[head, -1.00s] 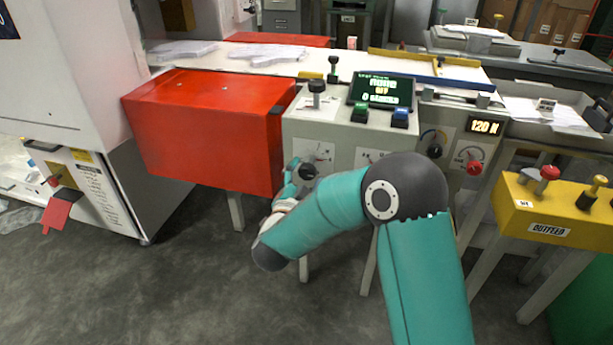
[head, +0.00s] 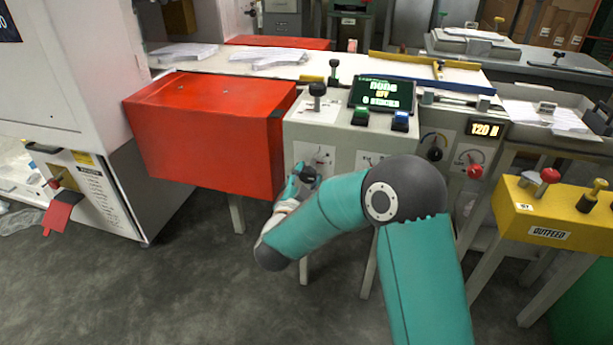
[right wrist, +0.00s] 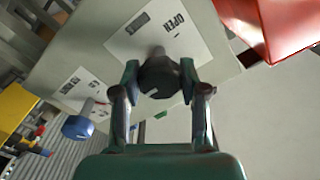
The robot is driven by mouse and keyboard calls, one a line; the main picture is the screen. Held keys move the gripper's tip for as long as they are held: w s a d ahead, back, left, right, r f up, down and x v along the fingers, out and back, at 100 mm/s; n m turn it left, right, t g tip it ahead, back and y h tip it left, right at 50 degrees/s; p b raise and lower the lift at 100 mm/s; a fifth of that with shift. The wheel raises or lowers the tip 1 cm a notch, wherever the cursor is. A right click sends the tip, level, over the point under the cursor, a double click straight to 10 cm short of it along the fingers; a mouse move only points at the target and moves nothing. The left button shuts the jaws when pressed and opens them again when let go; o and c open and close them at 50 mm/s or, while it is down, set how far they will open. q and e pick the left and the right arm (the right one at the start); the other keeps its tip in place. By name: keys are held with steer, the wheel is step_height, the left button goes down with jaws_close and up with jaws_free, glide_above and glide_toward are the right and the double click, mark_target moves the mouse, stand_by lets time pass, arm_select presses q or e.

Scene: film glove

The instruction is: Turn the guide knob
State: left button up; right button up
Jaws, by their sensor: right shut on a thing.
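The dark round knob (right wrist: 160,78) sits on the pale machine front beside a white label reading OPEN in the right wrist view. In the head view this knob (head: 306,173) is on the left of the front panel, under a white label (head: 317,156). My right gripper (right wrist: 158,82) is shut on it, one finger on each side; in the head view the gripper (head: 305,181) is partly hidden by my arm. A blue knob (right wrist: 78,126) with its own label stands apart from the fingers in the right wrist view. My left gripper is not in view.
A red box-shaped cover (head: 205,130) is close left of the gripper. Above the panel are a small display (head: 381,93), a green button (head: 360,116) and a blue button (head: 400,120). A yellow outfeed unit (head: 550,212) stands at right. The floor at left front is clear.

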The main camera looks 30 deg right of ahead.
steer(key=o, duration=1.1)
steer(key=shift+o, duration=0.2)
steer(key=v, duration=1.2)
steer(key=shift+f, duration=0.1)
